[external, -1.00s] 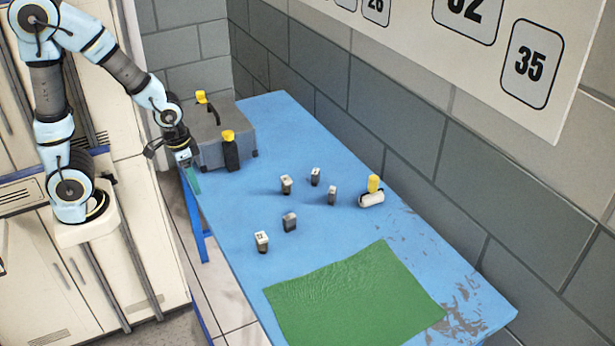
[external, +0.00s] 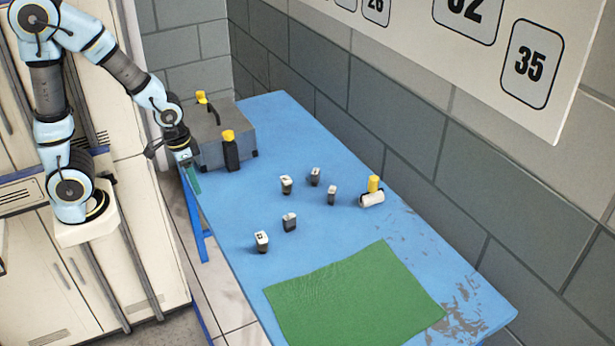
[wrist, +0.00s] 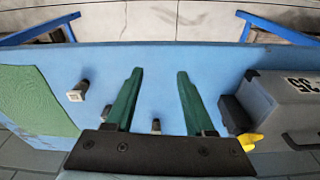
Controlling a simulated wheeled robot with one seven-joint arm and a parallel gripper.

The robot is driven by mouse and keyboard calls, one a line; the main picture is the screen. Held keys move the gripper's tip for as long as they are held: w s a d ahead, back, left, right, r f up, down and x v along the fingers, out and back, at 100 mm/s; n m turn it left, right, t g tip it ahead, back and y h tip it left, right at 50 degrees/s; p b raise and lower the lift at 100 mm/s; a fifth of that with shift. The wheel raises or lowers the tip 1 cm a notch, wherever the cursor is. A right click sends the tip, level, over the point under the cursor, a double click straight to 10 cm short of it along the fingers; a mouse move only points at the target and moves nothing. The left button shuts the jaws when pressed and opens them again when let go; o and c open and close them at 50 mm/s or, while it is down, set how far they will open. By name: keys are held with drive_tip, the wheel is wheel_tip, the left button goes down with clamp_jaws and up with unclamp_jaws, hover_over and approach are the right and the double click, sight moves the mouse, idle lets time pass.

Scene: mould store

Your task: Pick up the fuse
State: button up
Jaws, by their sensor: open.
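I cannot tell for certain which thing is the fuse. A white cylinder with darker ends (external: 372,199) lies on its side on the blue table, in front of an upright yellow piece (external: 374,183). Several small dark blocks with pale tops stand to its left, such as one block (external: 286,185) and another nearer block (external: 262,242). My gripper (external: 194,182) is at the table's left edge, apart from all of these. In the wrist view its green fingers (wrist: 158,75) are spread and empty. One small block (wrist: 77,91) shows left of them, and another (wrist: 156,126) shows between them, close to the gripper's base.
A green mat (external: 355,295) covers the near end. A block wall runs along the right. Bare blue surface surrounds the blocks.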

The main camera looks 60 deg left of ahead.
drive_tip(key=shift+o, duration=0.5)
